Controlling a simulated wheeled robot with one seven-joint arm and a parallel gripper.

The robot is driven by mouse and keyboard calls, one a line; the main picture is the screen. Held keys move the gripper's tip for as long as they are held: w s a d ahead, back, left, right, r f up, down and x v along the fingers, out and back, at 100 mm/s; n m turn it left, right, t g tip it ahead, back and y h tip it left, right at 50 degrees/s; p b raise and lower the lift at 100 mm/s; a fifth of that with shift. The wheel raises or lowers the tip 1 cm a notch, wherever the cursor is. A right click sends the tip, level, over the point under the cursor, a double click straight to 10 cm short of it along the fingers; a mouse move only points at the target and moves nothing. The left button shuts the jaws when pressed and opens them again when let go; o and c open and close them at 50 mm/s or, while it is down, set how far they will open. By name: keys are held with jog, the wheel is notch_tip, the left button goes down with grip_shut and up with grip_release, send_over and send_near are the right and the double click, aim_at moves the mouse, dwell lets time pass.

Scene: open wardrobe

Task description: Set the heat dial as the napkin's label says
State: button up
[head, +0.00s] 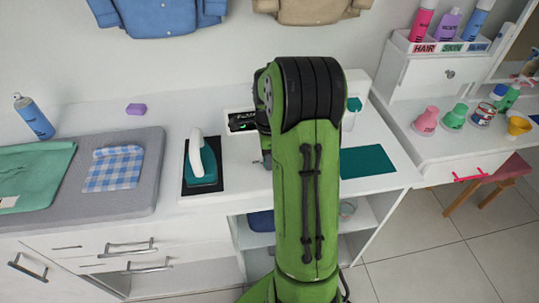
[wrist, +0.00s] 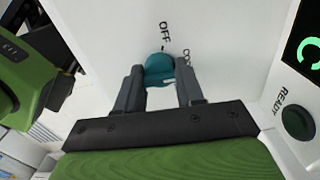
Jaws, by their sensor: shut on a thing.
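In the wrist view, the teal heat dial (wrist: 159,65) is on a white panel between the fingers of my gripper (wrist: 160,80), which is shut on it. OFF is printed by a tick just above the dial, and part of a second label starting with "CO" shows to its right. I cannot tell exactly where the dial points. In the head view, the blue-and-white checked napkin (head: 113,168) lies on the grey pad (head: 105,205) at the left. Its label is not readable. My arm hides the dial and gripper there.
A teal iron (head: 203,163) stands on a dark mat left of my arm. A small display (head: 242,122) sits behind it; the wrist view shows a round button (wrist: 298,124) marked READY. A green cloth (head: 30,178) and blue spray can (head: 34,117) are far left.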

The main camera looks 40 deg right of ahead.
jog(key=o, duration=1)
jog(key=shift+o, duration=0.2)
notch_tip(320, 180, up, 16)
jog(key=p, duration=0.5)
jog(key=shift+f, duration=0.1)
jog(key=s+a+r+n+t+p, duration=0.1)
jog(key=s+a+r+n, duration=0.15)
jog(key=a+n, duration=0.2)
jog(key=s+a+r+n+t+h+p, duration=0.1)
jog(key=s+a+r+n, duration=0.1)
jog(key=a+r+n, duration=0.3)
jog(key=s+a+r+n+t+p, duration=0.1)
jog(key=s+a+n, duration=0.1)
jog(key=a+n, duration=0.3)
jog(key=s+a+n+t+y+p, duration=0.1)
jog(key=s+a+n+t, duration=0.1)
jog(key=s+a+n, duration=0.6)
jog(key=s+n, duration=0.1)
jog(key=n, duration=0.2)
jog(key=shift+a+f+t, duration=0.25)
jog(key=shift+a+t, duration=0.05)
